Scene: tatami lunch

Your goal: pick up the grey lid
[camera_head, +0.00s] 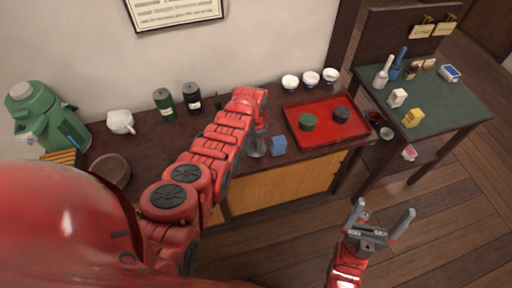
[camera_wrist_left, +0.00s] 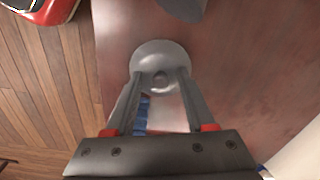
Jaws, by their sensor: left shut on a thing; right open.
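The grey lid (camera_head: 255,152) is a small round disc at the front edge of the dark counter, left of a blue block. In the left wrist view the lid (camera_wrist_left: 158,50) shows its round rim and central knob. My left gripper (camera_head: 260,136) is over it in the head view, partly hidden by its own arm. In the wrist view the left gripper's fingertips (camera_wrist_left: 160,78) are shut on the lid, one on each side of the knob. I cannot tell whether the lid touches the counter. My right gripper (camera_head: 382,220) is open and empty above the floor.
The blue block (camera_head: 279,146) is close beside the lid. A red tray (camera_head: 335,138) with a green and a dark round item is to the right. Canisters (camera_head: 164,103), white bowls (camera_head: 311,79) and a green dispenser (camera_head: 45,118) stand behind. A green-topped table (camera_head: 450,97) is far right.

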